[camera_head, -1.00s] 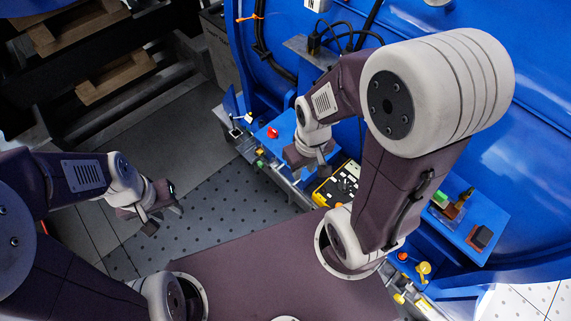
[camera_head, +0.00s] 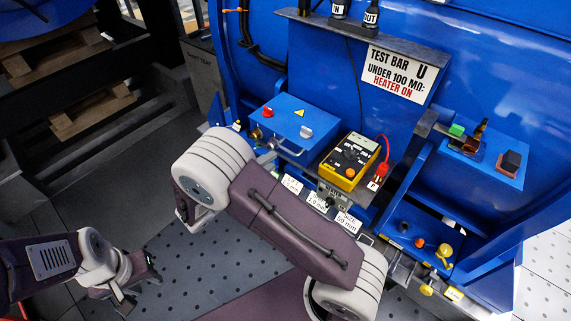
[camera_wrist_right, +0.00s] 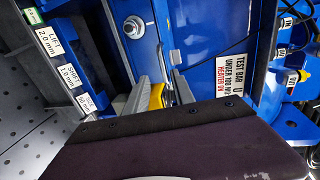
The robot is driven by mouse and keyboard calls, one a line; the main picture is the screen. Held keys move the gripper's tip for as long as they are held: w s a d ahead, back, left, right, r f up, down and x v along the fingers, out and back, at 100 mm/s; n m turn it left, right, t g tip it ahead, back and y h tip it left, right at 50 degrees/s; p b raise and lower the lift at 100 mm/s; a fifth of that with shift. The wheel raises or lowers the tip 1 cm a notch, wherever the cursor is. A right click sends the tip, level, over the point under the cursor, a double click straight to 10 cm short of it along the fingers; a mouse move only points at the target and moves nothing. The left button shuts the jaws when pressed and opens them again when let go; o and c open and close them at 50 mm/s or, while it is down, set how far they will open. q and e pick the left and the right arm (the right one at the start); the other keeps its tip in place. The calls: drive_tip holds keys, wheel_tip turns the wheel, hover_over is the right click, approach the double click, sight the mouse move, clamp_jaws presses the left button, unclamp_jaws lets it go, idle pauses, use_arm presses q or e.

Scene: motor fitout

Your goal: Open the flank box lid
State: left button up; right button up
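In the right wrist view a round silver fitting (camera_wrist_right: 132,27) shows on a blue surface. My right gripper (camera_wrist_right: 158,92) shows two grey fingers standing apart, with a yellow thing behind them. A dark panel hides their bases. In the head view my right arm covers most of this gripper. My left gripper (camera_head: 138,284) is open and empty over the floor at the lower left, away from the box.
A yellow tester (camera_head: 348,162) with a red lead stands right of the box. Labels (camera_head: 316,199) line the front edge below it. A test bar sign (camera_head: 396,73) hangs behind. A blue shelf (camera_head: 503,172) with small blocks is at the right. Wooden pallets (camera_head: 90,110) stand at the far left.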

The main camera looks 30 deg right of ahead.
sight(287, 151)
drive_tip(key=x, duration=0.5)
drive_tip(key=b+x, duration=0.1)
drive_tip(key=x, duration=0.2)
drive_tip(key=shift+d+r, duration=0.25)
clamp_jaws()
drive_tip(key=shift+f, duration=0.1)
idle(0.9)
